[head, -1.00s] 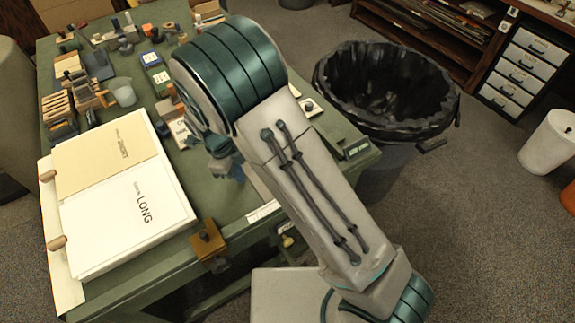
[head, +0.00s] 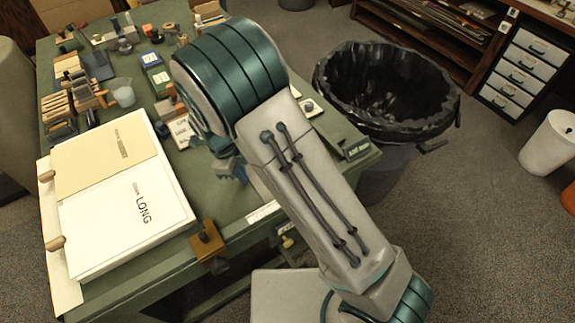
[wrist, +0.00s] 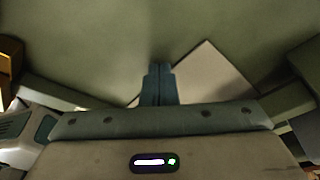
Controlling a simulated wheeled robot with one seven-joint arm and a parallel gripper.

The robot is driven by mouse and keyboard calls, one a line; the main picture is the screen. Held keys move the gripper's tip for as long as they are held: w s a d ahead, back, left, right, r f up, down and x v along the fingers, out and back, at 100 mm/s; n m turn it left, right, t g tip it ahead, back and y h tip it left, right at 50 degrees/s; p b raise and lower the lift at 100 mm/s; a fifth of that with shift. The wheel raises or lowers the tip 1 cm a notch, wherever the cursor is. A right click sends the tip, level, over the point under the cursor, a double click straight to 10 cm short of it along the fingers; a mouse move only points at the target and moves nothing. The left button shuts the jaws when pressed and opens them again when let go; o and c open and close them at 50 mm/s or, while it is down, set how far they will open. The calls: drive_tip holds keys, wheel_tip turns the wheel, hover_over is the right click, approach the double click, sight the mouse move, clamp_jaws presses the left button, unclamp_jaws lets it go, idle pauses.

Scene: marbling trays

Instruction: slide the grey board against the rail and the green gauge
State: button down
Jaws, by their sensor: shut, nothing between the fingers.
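My gripper (wrist: 158,85) is shut and empty in the wrist view, its two teal fingers together. In the head view my gripper (head: 234,172) shows only in part beside my arm, over the green table. A pale grey flat piece (wrist: 212,78), which looks like the grey board, lies turned at an angle on the green surface in the wrist view. The fingers overlap its left edge in the picture; I cannot tell whether they touch it. My arm hides most of that area in the head view. I cannot make out the rail or the green gauge with certainty.
A thick white stack marked LONG (head: 150,222) lies at the table's left front. A brown block (head: 208,241) sits at the front edge. Blocks, a clear cup (head: 123,92) and small tools crowd the back left. A black-lined bin (head: 385,95) stands right of the table.

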drive_tip(key=shift+w+d, duration=0.2)
drive_tip(key=shift+d, duration=0.75)
idle(0.4)
drive_tip(key=shift+s+p+v, duration=0.1)
drive_tip(key=shift+p+v, duration=0.75)
drive_tip(key=shift+v, duration=0.45)
drive_tip(key=shift+s+p+v, duration=0.15)
drive_tip(key=shift+p+v, duration=0.7)
drive_tip(key=shift+v, duration=0.4)
